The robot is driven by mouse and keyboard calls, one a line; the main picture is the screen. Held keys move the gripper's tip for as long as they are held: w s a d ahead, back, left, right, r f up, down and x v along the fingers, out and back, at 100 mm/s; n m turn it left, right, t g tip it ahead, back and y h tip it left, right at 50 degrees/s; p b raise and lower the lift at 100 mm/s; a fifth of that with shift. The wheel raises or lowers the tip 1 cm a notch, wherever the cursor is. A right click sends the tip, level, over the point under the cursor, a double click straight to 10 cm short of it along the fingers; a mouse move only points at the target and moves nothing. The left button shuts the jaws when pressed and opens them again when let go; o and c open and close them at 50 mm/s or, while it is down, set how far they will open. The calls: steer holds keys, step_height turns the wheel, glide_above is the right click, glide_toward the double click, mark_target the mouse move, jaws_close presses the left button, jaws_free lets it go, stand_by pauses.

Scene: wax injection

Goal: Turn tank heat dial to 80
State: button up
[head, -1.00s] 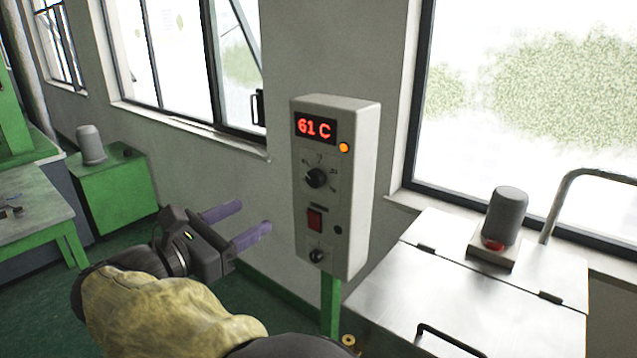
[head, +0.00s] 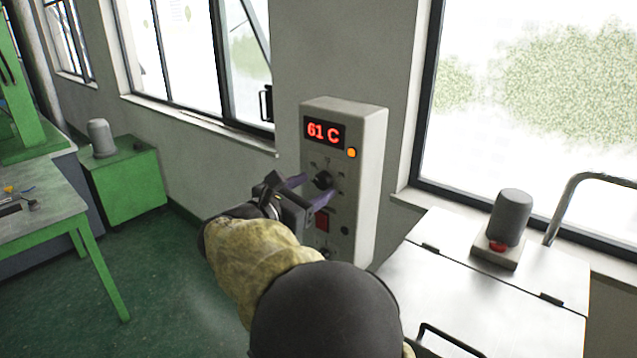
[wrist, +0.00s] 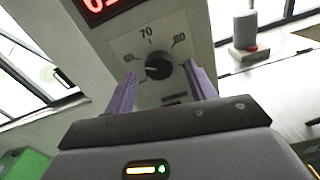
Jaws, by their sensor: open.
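The control box (head: 365,180) hangs on a post by the wall. Its red display (head: 324,132) reads 61 C, and an orange lamp (head: 352,153) beside it is lit. The black heat dial (head: 323,180) is below the display; it also shows in the wrist view (wrist: 158,67), with 70 marked above it and 80 to its upper right. Its pointer is toward the left, near the lower mark. My gripper (head: 312,188) is open, with its purple fingers (wrist: 122,95) on either side of the dial. I cannot tell whether they touch it.
A red switch (head: 322,221) sits just below the dial, close to my gripper. The white tank lid (head: 480,275) with a grey motor (head: 509,218) is on the right. A green cabinet (head: 125,185) and a workbench (head: 40,205) stand at left.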

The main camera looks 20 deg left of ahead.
steer(key=shift+w+d, duration=0.2)
steer(key=shift+w, duration=0.35)
